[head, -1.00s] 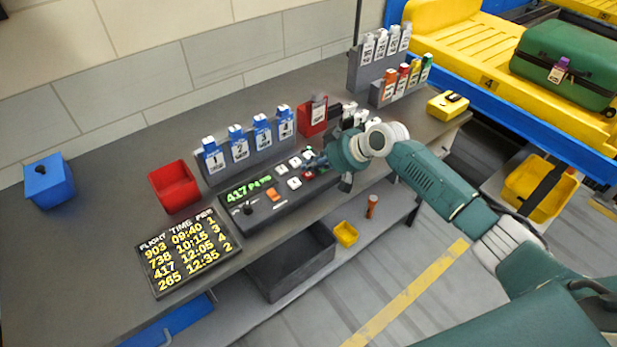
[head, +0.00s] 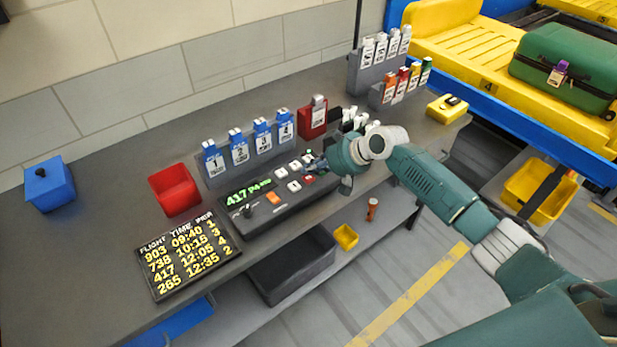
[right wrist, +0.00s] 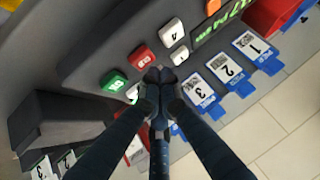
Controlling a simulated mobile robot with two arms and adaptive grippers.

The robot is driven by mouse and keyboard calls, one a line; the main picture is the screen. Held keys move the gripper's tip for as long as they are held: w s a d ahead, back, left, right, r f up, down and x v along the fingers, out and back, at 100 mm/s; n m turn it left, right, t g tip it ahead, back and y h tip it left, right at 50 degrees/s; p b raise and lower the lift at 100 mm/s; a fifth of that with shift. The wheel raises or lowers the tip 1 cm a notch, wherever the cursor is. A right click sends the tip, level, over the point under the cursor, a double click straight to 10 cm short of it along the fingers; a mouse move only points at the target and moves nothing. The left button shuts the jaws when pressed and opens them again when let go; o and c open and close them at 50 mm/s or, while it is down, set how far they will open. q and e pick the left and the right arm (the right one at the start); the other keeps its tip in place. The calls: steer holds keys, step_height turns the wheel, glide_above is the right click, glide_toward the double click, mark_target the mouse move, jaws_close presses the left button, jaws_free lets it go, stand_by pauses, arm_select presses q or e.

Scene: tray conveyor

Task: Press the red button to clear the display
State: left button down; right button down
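The dark control console (head: 262,222) stands on the grey counter, with a lit green display (head: 249,193) that begins with 417. Its red button (head: 308,179) is on the right part of the keypad. The red button also shows in the right wrist view (right wrist: 141,57), beside a green button (right wrist: 114,82) and white keys (right wrist: 172,32). My right gripper (head: 314,163) is over the keypad's right end. In the right wrist view its fingertips (right wrist: 160,75) are together and empty, just beside the red button. Contact with the keys cannot be told. My left gripper is out of view.
A rack of blue-topped tags (head: 250,155) stands behind the console. A red bin (head: 174,189) and a flight board (head: 188,255) are to its left. A red tag holder (head: 313,121) stands close behind my right gripper. The counter's left part is mostly clear.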

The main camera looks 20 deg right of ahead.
mark_target(310, 179)
steer(key=shift+f, duration=0.1)
steer(key=shift+f, duration=0.35)
steer(key=shift+f+b, duration=0.45)
steer(key=shift+b, duration=0.05)
stand_by(1.0)
steer(key=shift+r, duration=0.1)
steer(key=shift+r+p, duration=0.75)
steer(key=shift+p, duration=0.05)
steer(key=shift+r, duration=0.1)
step_height(310, 179, up, 5)
steer(key=p, duration=0.4)
